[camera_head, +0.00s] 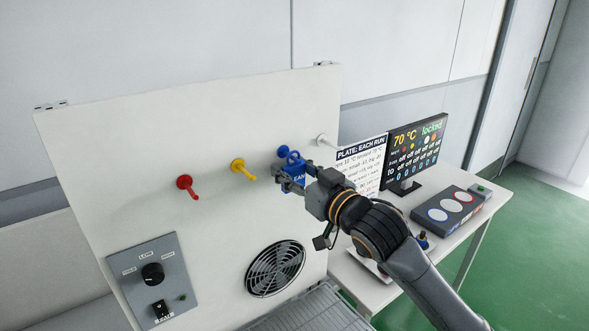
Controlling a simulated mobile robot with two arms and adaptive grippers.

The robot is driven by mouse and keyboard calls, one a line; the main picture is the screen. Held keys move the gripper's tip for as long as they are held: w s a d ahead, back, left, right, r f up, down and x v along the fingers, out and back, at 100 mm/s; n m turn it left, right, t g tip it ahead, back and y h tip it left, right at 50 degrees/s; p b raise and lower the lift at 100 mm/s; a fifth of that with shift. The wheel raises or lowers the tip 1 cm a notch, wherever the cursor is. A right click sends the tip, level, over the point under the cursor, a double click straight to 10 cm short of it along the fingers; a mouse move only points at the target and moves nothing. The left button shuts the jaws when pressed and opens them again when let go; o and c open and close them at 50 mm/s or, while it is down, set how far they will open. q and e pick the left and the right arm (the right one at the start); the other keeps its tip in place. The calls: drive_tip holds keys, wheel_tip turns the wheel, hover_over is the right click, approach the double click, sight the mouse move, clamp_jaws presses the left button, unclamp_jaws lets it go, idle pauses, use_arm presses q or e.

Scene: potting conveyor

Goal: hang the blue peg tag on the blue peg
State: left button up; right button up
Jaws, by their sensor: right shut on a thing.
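The blue peg (283,151) sticks out of the upright white panel, third in a row of pegs. The blue tag (295,180), with white lettering partly covered, is at the blue peg, its top loop (294,158) right by the peg. I cannot tell whether the loop is around the peg or only in front of it. My right gripper (287,178) is shut on the blue tag, and its fingers hide part of it. My left gripper is not in view.
A red peg (186,183), a yellow peg (239,166) and a white peg (323,139) share the panel (130,155). Below are a control box (141,273) and a round vent (275,268). A screen (415,147) and a button box (451,211) stand on the table at right.

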idle(0.4)
drive_tip(key=o, duration=1.1)
drive_tip(key=shift+f, duration=0.1)
